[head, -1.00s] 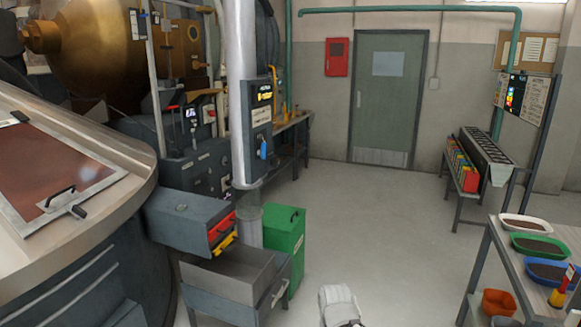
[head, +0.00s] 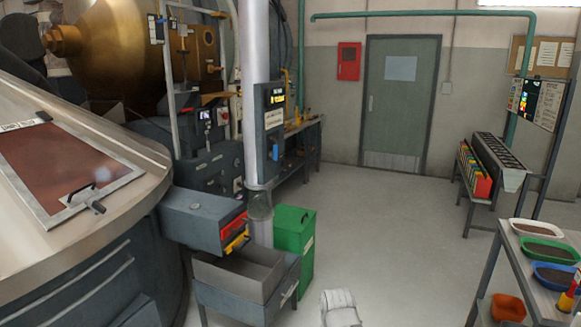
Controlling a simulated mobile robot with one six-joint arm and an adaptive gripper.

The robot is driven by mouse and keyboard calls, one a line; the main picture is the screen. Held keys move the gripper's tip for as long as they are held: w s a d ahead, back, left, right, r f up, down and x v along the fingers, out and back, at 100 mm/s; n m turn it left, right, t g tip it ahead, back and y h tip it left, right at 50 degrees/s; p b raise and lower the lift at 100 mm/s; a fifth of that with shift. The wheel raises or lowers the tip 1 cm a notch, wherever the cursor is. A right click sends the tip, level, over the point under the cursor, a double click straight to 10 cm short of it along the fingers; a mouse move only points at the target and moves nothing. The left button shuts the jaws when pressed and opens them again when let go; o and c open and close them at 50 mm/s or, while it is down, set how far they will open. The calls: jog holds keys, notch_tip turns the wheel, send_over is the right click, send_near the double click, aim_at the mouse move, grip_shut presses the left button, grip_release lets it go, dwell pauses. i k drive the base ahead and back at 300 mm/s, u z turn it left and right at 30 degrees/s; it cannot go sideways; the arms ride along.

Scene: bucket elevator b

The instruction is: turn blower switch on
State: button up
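No switch is clearly labelled as the blower switch at this size. A dark grey control box (head: 270,112) hangs on the pale vertical pipe left of centre, with a small lit yellow display near its top. A blue lever or handle (head: 275,152) sits on its lower front; I cannot tell its position. Behind the pipe, a dark machine panel (head: 208,160) carries a small screen (head: 205,115) and a red button, too small to read. My gripper is not in view; only a white piece of what seems my own arm shows at the bottom centre.
A grey open bin (head: 245,285) and a green box (head: 294,245) stand below the pipe. A large round metal vessel (head: 150,175) fills the left. A table (head: 510,250) with trays is at right. The floor (head: 385,225) in the middle is clear.

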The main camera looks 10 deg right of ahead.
aim_at(286, 162)
jog(key=u, duration=0.1)
jog(key=i, duration=0.9)
jog(key=z, duration=0.1)
jog(key=k, duration=0.6)
jog(key=z, duration=0.4)
jog(key=i, duration=1.45)
jog(key=z, duration=0.1)
